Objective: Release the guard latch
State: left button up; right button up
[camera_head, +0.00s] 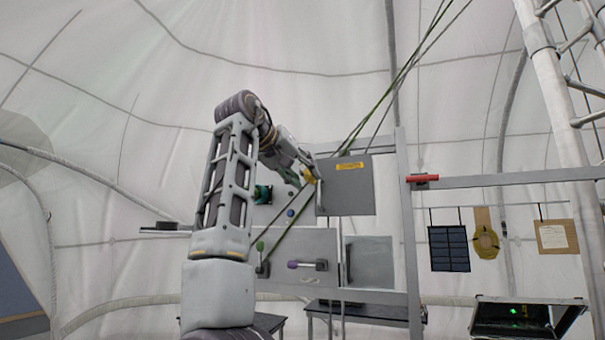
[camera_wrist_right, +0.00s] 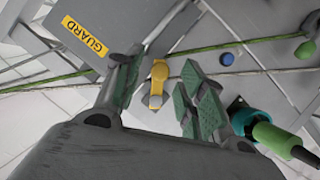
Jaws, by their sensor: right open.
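The grey guard panel (camera_head: 347,195) with a yellow label stands on the frame in the head view. In the wrist view its label reads GUARD (camera_wrist_right: 85,37). A yellow latch (camera_wrist_right: 158,78) sits beside the guard's edge; in the head view the yellow latch (camera_head: 309,176) is partly covered by my right gripper (camera_head: 304,172). In the wrist view my right gripper (camera_wrist_right: 165,92) is open, its green-padded fingers on either side of the latch with gaps visible. Whether a finger touches the latch I cannot tell. My left gripper is not in view.
A teal fitting (camera_wrist_right: 243,118) with a green grip is close to the right finger. A blue knob (camera_head: 290,212) and purple-ended handle (camera_head: 293,264) are on the panels below. Green ropes cross the frame. A red handle (camera_head: 422,178) is on the right rail.

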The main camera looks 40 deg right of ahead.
grip_shut()
dwell(0.3)
jog(key=shift+w+a+f+m+t+y, duration=0.2)
jog(key=shift+m+t+y, duration=0.25)
jog(key=shift+m, duration=0.4)
jog(key=shift+w+a+m+t+y, duration=0.1)
jog(key=shift+w+m+t+y, duration=0.2)
jog(key=shift+m+t, duration=0.4)
grip_release()
